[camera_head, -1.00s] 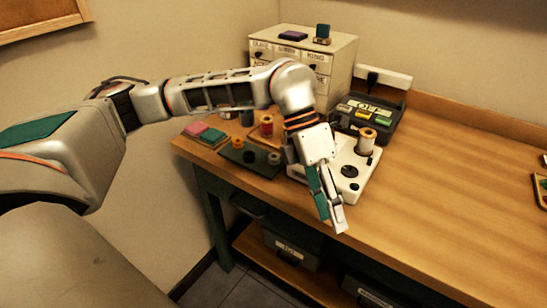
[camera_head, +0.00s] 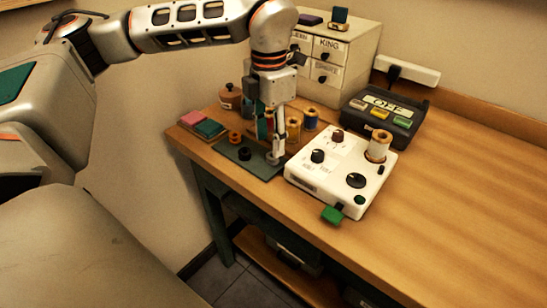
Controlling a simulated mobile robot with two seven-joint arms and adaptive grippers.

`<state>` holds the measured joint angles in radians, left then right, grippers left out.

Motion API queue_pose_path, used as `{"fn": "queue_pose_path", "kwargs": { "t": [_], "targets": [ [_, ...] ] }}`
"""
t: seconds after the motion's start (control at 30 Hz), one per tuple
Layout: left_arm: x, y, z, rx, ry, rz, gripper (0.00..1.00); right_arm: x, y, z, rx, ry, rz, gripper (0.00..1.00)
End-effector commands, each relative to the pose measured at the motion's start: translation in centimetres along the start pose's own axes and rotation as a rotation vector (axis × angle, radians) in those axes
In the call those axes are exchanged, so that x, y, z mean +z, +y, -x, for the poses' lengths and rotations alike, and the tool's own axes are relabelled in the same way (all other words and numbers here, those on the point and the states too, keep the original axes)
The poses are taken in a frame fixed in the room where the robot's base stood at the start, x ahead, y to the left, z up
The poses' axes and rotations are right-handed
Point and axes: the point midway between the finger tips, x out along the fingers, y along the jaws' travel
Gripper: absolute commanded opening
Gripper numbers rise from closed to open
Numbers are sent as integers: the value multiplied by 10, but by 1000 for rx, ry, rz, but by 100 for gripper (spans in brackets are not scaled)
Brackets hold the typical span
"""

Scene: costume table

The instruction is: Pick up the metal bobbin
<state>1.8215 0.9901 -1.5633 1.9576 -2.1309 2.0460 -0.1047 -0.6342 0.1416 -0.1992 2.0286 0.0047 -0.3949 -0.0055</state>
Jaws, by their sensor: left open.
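My left gripper (camera_head: 273,148) points straight down over the right part of a dark green mat (camera_head: 262,171). Its fingers are open, with the tips low over the mat. A small grey metal bobbin (camera_head: 272,159) is right at the fingertips, partly covered by them. I cannot tell whether the fingers touch it. A black bobbin (camera_head: 244,153) and an orange bobbin (camera_head: 235,137) sit on the mat to the left. My right gripper is not in view.
A white control box (camera_head: 325,185) with knobs and a thread spool (camera_head: 378,147) stands close to the right. Thread spools (camera_head: 310,118) stand behind the gripper. Pink and green pads (camera_head: 209,129) lie left. The table (camera_head: 460,200) is clear at right.

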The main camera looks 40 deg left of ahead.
Motion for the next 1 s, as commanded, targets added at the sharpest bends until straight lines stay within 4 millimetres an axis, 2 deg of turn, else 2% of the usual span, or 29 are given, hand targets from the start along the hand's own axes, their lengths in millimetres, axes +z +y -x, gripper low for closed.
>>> {"fn": "queue_pose_path", "kwargs": {
  "t": [0.3, 0.57, 0.7, 1.0],
  "targets": [
    [2, 1, -45, -3, 5, -2, 41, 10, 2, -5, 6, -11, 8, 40],
    [3, 1, -47, -1, 0, 0, 41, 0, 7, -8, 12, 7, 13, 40],
    [3, 1, -46, -1, 0, 0, 8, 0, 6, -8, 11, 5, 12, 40],
    [3, 1, -46, -1, 0, -1, 7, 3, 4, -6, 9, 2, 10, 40]
  ]
}}
